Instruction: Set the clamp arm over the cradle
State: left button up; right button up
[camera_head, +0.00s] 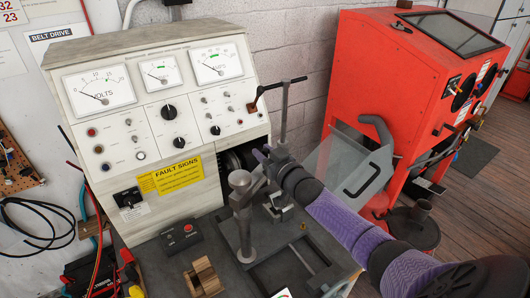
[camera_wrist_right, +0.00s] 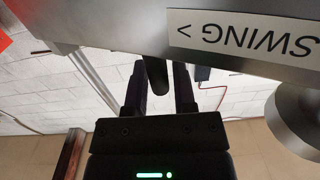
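The clamp arm shows in the right wrist view as a grey metal bar (camera_wrist_right: 120,22) with an upside-down "SWING" label. A dark rounded peg (camera_wrist_right: 157,75) hangs from its edge. My right gripper (camera_wrist_right: 160,85) has its fingers apart, one on each side of the peg; a gap shows on the right, and contact on the left is unclear. In the head view, my right gripper (camera_head: 266,163) is beside a round-topped grey post (camera_head: 240,182) on the bench fixture. My wrist and gripper hide much of the clamp arm and whatever is under it, so the cradle is not clear. My left gripper is not in view.
The gauge console (camera_head: 150,105) stands close behind the fixture. A tall grey rod with a crossbar (camera_head: 285,110) rises behind my gripper. A black box with a red button (camera_head: 183,238) and a wooden block (camera_head: 203,277) lie in front. A red cabinet (camera_head: 385,75) stands to the right.

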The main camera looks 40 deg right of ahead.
jog(key=shift+o, duration=1.2)
jog(key=s+p, duration=0.1)
jog(key=s, duration=0.9)
jog(key=shift+a, duration=0.15)
